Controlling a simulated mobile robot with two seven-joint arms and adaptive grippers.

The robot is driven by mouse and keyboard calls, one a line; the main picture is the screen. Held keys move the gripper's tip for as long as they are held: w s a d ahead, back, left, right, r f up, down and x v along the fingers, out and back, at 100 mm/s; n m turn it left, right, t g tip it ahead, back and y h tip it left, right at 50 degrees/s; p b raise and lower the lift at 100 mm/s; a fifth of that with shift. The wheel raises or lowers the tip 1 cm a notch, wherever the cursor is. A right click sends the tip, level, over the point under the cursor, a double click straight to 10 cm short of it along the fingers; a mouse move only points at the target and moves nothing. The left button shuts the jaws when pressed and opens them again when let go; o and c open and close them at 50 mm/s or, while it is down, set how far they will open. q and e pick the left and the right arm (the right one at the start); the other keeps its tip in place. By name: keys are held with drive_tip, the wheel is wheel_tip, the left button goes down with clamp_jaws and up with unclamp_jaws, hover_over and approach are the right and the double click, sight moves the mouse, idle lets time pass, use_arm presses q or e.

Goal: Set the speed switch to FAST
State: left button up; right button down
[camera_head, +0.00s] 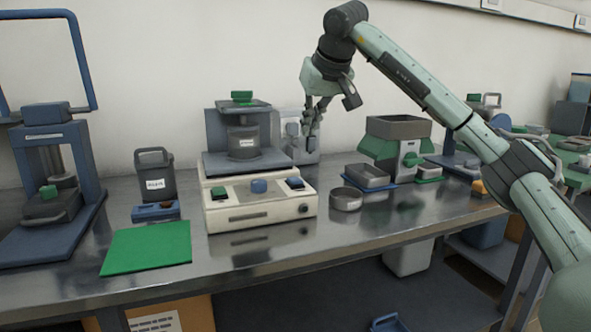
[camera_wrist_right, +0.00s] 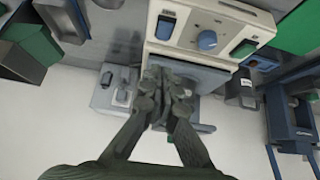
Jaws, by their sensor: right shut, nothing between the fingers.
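A cream machine (camera_head: 262,213) stands on the steel bench, its front panel carrying a green switch (camera_head: 218,193), a blue knob (camera_head: 259,186) and a dark blue switch (camera_head: 294,184). No label is readable, so I cannot tell which is the speed switch or its setting. In the right wrist view the panel appears upside down, with the blue switch (camera_wrist_right: 165,27), knob (camera_wrist_right: 207,40) and green switch (camera_wrist_right: 243,49). My right gripper (camera_head: 311,138) is shut and empty, pointing down above and behind the panel, touching no control. My left gripper is out of view.
A labelled dark canister (camera_head: 246,142) stands on the machine's raised back part. A grey dish (camera_head: 346,199) sits close to its right. A green-and-grey hopper unit (camera_head: 397,145) stands at right.

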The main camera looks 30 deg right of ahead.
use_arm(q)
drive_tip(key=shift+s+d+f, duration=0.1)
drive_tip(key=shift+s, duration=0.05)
use_arm(e)
hover_over(297, 180)
drive_tip(key=s, duration=0.2)
drive_tip(key=f, duration=0.7)
drive_tip(key=shift+w+a+f, duration=0.1)
drive_tip(key=shift+a+f, duration=0.15)
wheel_tip(297, 180, down, 3)
drive_tip(key=shift+w+r, duration=0.1)
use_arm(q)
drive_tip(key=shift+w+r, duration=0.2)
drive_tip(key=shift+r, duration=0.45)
use_arm(e)
drive_tip(key=shift+f, duration=0.85)
drive_tip(key=shift+f+b, duration=0.1)
drive_tip(key=shift+b, duration=0.25)
drive_tip(key=shift+s+f+t+b, duration=0.3)
drive_tip(key=shift+f+t+b, duration=0.15)
drive_tip(key=shift+b, duration=0.5)
use_arm(q)
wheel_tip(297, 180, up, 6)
drive_tip(key=p, duration=0.2)
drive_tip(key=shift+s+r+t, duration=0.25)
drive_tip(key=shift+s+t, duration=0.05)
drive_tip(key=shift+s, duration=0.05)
use_arm(e)
drive_tip(key=shift+r, duration=0.9)
